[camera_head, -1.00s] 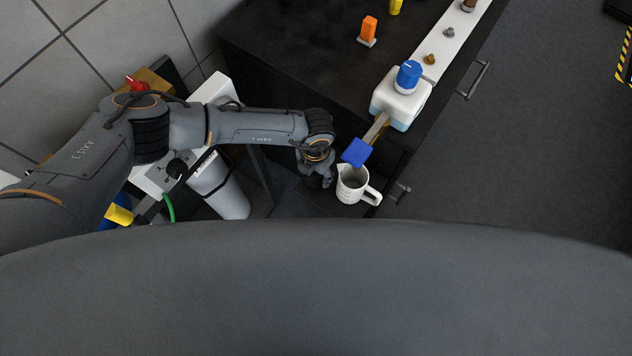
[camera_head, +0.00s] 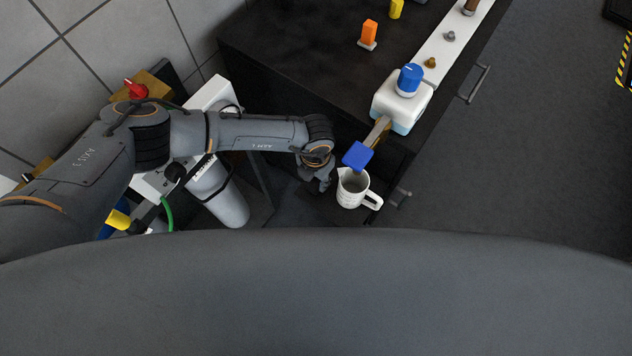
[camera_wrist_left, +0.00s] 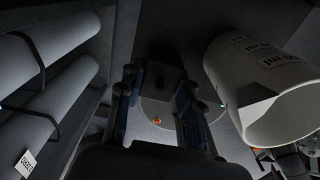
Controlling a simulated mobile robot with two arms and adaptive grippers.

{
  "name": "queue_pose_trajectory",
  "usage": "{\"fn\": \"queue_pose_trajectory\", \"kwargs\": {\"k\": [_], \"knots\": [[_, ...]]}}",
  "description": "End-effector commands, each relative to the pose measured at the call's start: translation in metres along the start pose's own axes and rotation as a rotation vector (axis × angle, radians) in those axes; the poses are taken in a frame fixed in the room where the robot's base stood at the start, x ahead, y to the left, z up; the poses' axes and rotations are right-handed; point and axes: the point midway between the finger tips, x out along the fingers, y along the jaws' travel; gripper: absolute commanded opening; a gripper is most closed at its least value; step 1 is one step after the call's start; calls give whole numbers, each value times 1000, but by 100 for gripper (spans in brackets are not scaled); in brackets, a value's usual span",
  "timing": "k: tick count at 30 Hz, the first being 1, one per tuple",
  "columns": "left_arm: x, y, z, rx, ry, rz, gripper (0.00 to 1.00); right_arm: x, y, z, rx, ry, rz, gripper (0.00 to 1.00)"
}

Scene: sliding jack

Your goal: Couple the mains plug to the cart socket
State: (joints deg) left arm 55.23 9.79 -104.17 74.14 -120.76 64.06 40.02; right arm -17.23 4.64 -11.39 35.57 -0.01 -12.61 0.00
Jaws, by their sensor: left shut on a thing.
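My left gripper (camera_head: 321,186) reaches down beside the bench, just left of a white jug (camera_head: 351,190). In the left wrist view its two fingers (camera_wrist_left: 158,88) are closed on a dark block (camera_wrist_left: 166,84), which looks like the mains plug; its details are too dark to tell. A pale round disc (camera_wrist_left: 150,108) with a small orange-red spot lies beyond the fingers. A white cart-like frame (camera_head: 213,92) with a grey cylinder (camera_head: 222,200) stands under my left arm. I cannot make out the cart socket. My right gripper is not in view.
The jug's wall (camera_wrist_left: 240,80) is close to the right finger. Strapped cylinders (camera_wrist_left: 45,95) stand at left. Open floor (camera_head: 540,150) lies right.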

Motion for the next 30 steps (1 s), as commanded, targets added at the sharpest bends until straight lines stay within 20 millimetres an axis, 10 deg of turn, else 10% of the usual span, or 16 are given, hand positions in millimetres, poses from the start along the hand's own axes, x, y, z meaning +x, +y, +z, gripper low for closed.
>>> {"fn": "queue_pose_trajectory", "kwargs": {"k": [30], "knots": [[-50,0,0,0,0,0,2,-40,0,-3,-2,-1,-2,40]]}}
